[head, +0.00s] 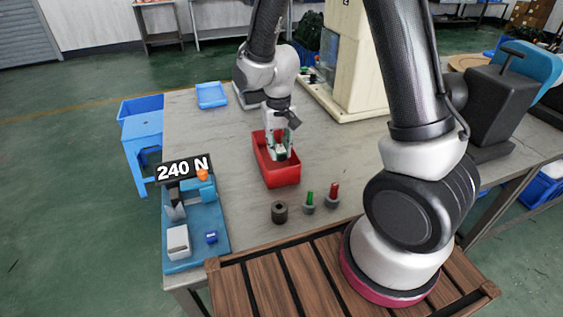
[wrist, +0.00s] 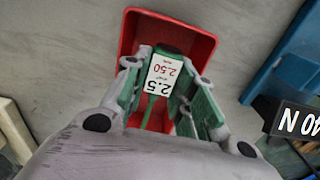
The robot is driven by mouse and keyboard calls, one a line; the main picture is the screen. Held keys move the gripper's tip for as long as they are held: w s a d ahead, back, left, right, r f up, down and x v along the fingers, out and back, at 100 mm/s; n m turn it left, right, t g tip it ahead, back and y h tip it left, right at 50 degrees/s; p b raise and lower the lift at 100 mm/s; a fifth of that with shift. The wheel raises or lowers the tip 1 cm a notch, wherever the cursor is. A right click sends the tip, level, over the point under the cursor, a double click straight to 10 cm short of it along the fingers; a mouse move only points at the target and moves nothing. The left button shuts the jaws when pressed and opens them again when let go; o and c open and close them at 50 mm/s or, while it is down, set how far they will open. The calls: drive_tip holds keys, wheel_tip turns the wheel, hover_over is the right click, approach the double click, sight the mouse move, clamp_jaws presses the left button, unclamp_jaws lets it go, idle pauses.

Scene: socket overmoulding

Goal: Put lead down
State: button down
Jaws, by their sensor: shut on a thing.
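My gripper (head: 280,146) is over the red bin (head: 283,176) on the grey table, with its fingers pointing down into it. In the wrist view my gripper (wrist: 168,105) has green-padded fingers on either side of the lead (wrist: 163,75). The lead has a green body with a white label reading 2.5 and 2.50, and a green cable runs back from it between the fingers. The lead is inside the outline of the red bin (wrist: 195,40). Whether it touches the bin floor cannot be told. In the head view the lead is mostly hidden by the fingers.
A blue test fixture (head: 205,250) with a "240 N" display (head: 182,169) stands at the table's left edge. A dark cylinder (head: 279,212), a green-topped piece (head: 309,203) and a red-topped piece (head: 333,196) stand in front of the bin. A cream machine (head: 355,60) stands behind. A blue tray (head: 211,95) lies back left.

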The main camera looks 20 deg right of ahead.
wheel_tip(320, 180, down, 7)
drive_tip(key=shift+f, duration=0.15)
idle(0.4)
drive_tip(key=c, duration=1.2)
unclamp_jaws()
drive_tip(key=shift+f, duration=0.1)
drive_tip(key=shift+o, duration=0.2)
